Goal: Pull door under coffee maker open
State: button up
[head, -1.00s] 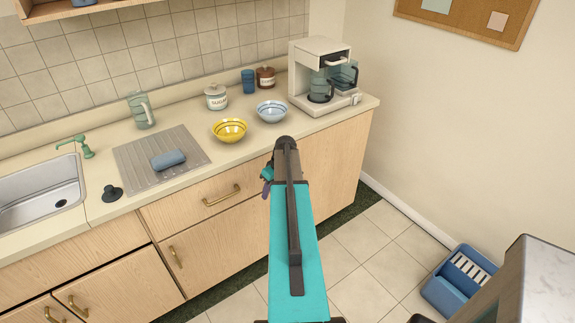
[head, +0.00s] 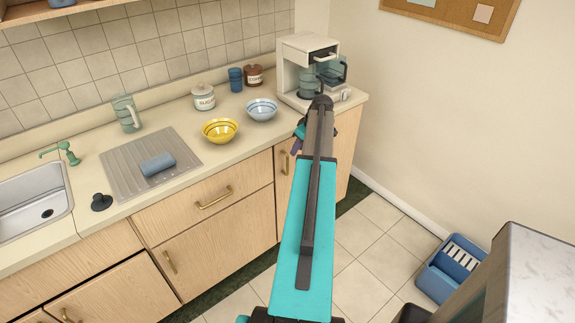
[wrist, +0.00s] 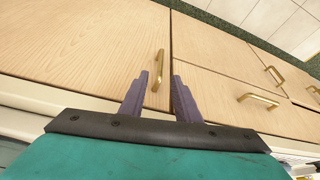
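The coffee maker (head: 308,70) is cream coloured and stands at the right end of the counter. Below it is a light wood cabinet door (head: 343,177), partly hidden by my arm in the head view. Its brass handle (head: 285,163) shows just left of my arm and also appears upright in the wrist view (wrist: 158,70). My gripper (wrist: 161,76) is open, its two purple fingers apart. The handle shows between the fingertips in the wrist view; I cannot tell whether they touch it. In the head view my gripper (head: 298,140) is mostly hidden behind the arm.
A drawer (head: 205,205) and another cabinet door (head: 215,245) lie to the left. Bowls, jars and a sink (head: 35,200) are on the counter. The tiled floor (head: 375,240) right of my arm is clear up to a blue crate (head: 450,270).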

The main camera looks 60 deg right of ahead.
jog(key=shift+p+x, duration=2.15)
jog(key=shift+x, duration=4.75)
jog(key=shift+a, duration=0.1)
